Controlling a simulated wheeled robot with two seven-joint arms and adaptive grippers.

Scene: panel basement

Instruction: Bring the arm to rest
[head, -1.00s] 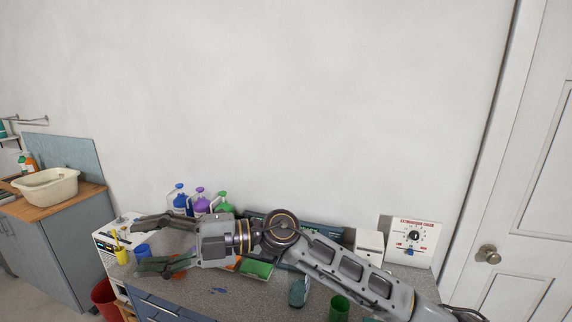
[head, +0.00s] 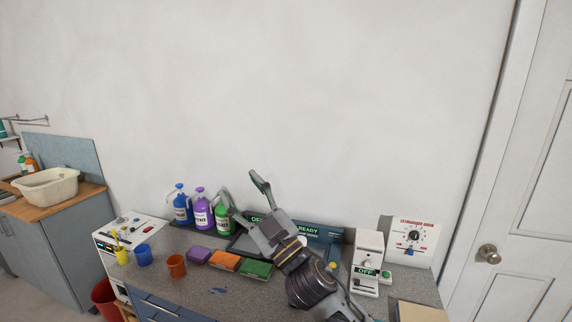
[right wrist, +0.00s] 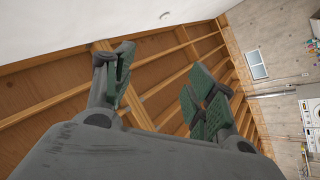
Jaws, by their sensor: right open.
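My right gripper (head: 243,198) is in the head view, raised in front of the white wall above the back of the counter. Its two fingers are spread, pointing up and left, and nothing is between them. In the right wrist view the open fingers of this gripper (right wrist: 160,90) point toward a wooden beamed ceiling, with nothing held. My right arm comes in from the bottom, right of the middle, and hides part of the counter and of the panel behind it. My left gripper does not show.
The grey counter (head: 205,290) holds blue, purple and green jugs (head: 222,218), an orange cup (head: 176,266), a blue cup (head: 144,255), and purple, orange and green sponges (head: 257,269). A white switch box (head: 367,262) stands at right. The wall above is clear.

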